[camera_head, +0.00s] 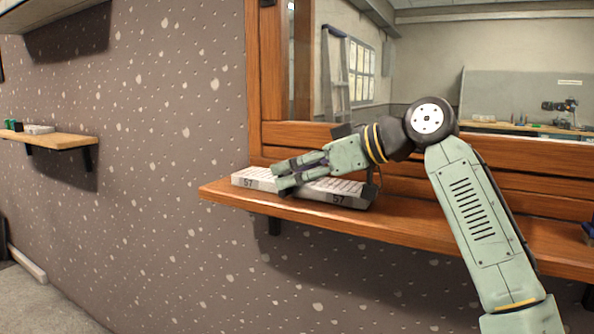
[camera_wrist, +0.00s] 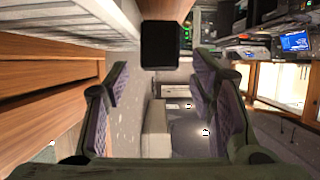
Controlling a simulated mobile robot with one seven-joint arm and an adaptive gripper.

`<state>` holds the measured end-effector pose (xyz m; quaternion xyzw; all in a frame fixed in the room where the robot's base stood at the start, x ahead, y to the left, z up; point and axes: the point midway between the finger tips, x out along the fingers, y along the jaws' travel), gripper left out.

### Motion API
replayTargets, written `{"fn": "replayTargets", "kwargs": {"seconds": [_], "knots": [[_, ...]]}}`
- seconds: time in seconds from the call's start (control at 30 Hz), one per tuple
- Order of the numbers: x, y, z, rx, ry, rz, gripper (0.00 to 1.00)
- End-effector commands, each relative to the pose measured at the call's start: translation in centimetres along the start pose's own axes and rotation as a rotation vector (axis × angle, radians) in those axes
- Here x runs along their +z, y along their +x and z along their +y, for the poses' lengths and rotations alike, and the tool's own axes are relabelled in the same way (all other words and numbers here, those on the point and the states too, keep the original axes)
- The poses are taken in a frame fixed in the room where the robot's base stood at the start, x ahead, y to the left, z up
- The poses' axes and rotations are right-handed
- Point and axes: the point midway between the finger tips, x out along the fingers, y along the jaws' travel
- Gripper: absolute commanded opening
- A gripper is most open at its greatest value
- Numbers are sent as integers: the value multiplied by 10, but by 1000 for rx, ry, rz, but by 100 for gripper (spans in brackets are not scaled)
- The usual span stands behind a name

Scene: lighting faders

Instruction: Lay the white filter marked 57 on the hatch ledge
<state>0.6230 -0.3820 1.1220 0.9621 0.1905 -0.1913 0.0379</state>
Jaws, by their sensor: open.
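The white filter marked 57 (camera_head: 340,198) is a flat pleated panel with a grey edge. It lies on the wooden hatch ledge (camera_head: 400,212), and the number shows at both ends of its front side. My gripper (camera_head: 277,178) is open and lies across the front of the filter, hiding its middle; I cannot tell whether they touch. In the wrist view, white pleats of the filter (camera_wrist: 75,22) run along the upper left, outside the jaws. My fingers (camera_wrist: 160,105) stand apart there, with nothing held between them.
The wooden hatch frame (camera_head: 268,80) and window rise behind the ledge. A small wall shelf (camera_head: 60,140) at the left holds green items and a pale flat thing. A blue item (camera_head: 588,231) sits at the ledge's right end. The ledge's left tip is bare.

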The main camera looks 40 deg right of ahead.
Motion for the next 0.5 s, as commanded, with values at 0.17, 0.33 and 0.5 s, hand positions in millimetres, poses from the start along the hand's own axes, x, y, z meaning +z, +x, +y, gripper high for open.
{"fn": "replayTargets", "kwargs": {"seconds": [0.17, 0.33, 0.5], "knots": [[0, -29, 1, 2, 2, 5, 50], [0, -67, 1, 0, 1, 4, 50], [-1, -98, 0, -1, 0, 3, 50]]}}
